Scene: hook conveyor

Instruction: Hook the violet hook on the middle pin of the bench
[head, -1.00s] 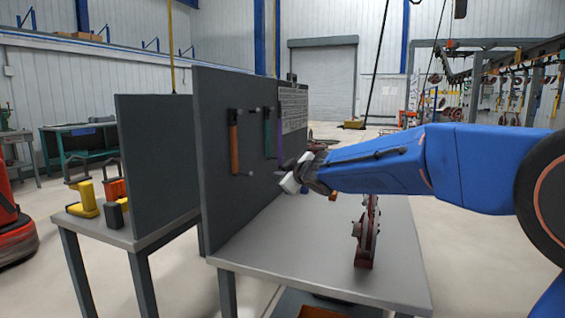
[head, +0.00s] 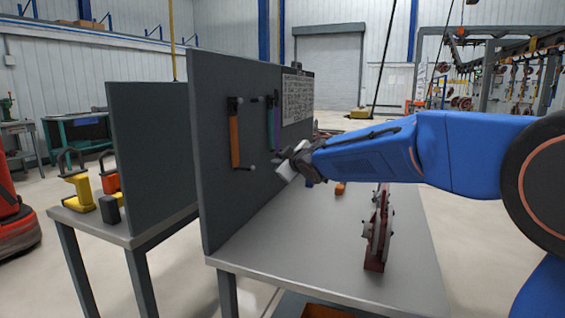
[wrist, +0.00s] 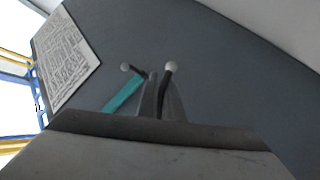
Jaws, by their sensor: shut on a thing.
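The violet hook (head: 278,96) shows only as a thin strip on the dark upright board, just right of the teal hook (head: 271,125). My gripper (head: 290,162) is at the board, below that strip, and hides the rest of it. My gripper is shut; its grip is hidden, but it appears to be on the violet hook. In the wrist view my dark fingers (wrist: 160,98) are close together beside a white-tipped peg (wrist: 172,66), with the teal hook (wrist: 122,95) to their left. A dark red stand (head: 376,235) with several grey pins is upright on the grey bench (head: 325,272).
An orange hook (head: 235,140) hangs left on the board (head: 218,205). A small orange piece (head: 340,188) lies on the bench behind the stand. Another table (head: 125,238) with yellow tools stands left. The bench front left is clear.

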